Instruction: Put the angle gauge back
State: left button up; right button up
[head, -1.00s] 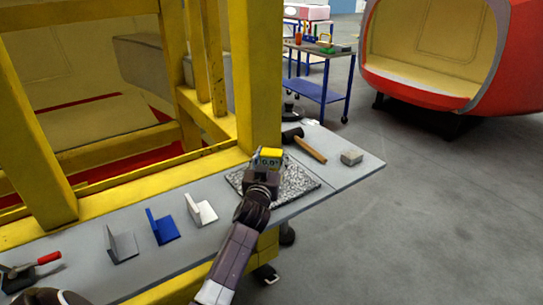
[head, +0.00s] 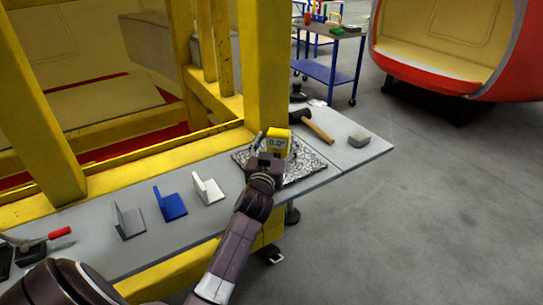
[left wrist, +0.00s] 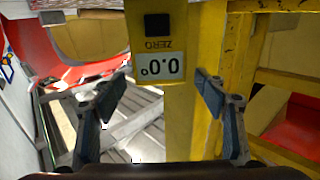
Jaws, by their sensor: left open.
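The angle gauge (head: 278,141) is a yellow block with a display reading 0.0°. It stands at the speckled grey plate (head: 308,165) in front of the yellow post; I cannot tell whether it rests on the plate. My left gripper (head: 274,149) is right at the gauge, on its near side. In the left wrist view, the gauge (left wrist: 158,48) appears upside down, with a black ZERO button. The open fingers (left wrist: 162,92) are spread on either side of it, with gaps visible. The gripper hides part of the gauge in the head view. My right gripper is not in view.
Grey (head: 129,222), blue (head: 171,205) and white (head: 208,188) angle pieces stand left along the grey bench. A hammer (head: 318,130) and a grey block (head: 359,140) lie to the right. The yellow post (head: 263,70) rises close behind the gauge.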

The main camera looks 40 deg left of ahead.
pick_arm(q)
jog(key=b+v, duration=0.1)
jog(key=v, duration=0.7)
jog(key=shift+s+d, duration=0.1)
jog(key=shift+s, duration=0.15)
jog(key=shift+f, duration=0.1)
